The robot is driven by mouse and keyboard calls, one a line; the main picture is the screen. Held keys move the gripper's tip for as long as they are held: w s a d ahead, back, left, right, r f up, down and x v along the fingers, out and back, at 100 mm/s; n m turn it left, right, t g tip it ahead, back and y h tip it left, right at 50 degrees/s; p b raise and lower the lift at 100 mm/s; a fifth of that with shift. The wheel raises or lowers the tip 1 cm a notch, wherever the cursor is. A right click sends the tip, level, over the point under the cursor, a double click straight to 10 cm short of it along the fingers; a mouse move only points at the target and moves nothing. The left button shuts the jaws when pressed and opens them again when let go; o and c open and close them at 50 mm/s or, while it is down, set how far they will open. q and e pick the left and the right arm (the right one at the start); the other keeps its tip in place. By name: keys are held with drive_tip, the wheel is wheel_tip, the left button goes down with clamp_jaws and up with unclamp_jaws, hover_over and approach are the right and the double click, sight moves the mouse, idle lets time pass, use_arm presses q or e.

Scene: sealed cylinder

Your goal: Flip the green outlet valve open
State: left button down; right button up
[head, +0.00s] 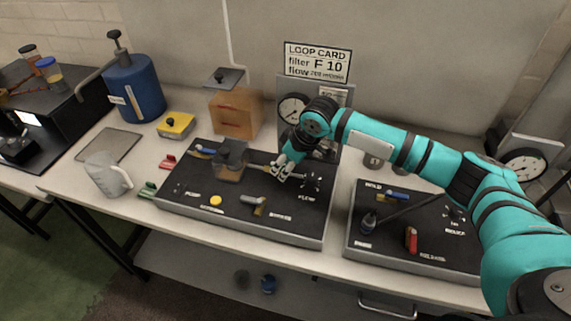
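A small green handle (148,189), which looks like the green outlet valve, sits at the left edge of the left black panel (180,205). A similar red handle (169,162) is just behind it. My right gripper (281,170) is above the back right part of that panel, well to the right of the green handle. Its fingers are small and near a thin rod and a brownish clear block (230,160); I cannot tell whether they hold anything. My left gripper is not in view.
A clear jug (105,175) stands just left of the green handle. A yellow box (176,125), a blue canister (136,90) and an orange-brown container (236,112) stand behind. My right arm crosses over the right black panel (400,255).

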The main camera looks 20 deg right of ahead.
drive_tip(key=c, duration=0.5)
clamp_jaws()
drive_tip(key=shift+w+d+r+n+p, duration=0.2)
drive_tip(key=shift+n+p, duration=0.3)
drive_tip(key=shift+p, duration=0.2)
drive_tip(key=shift+w+d+f+n+g+y+p, duration=0.15)
drive_tip(key=shift+n+g+y+p, duration=0.2)
drive_tip(key=shift+n, duration=0.35)
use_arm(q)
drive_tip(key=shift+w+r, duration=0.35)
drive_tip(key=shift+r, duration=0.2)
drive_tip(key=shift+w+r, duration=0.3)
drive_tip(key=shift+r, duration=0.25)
use_arm(e)
drive_tip(key=shift+w+d+n, duration=0.1)
drive_tip(key=shift+w+n, duration=0.05)
drive_tip(key=shift+n, duration=0.45)
drive_tip(key=o, duration=0.5)
unclamp_jaws()
drive_tip(key=v, duration=1.2)
drive_tip(key=shift+d, duration=0.15)
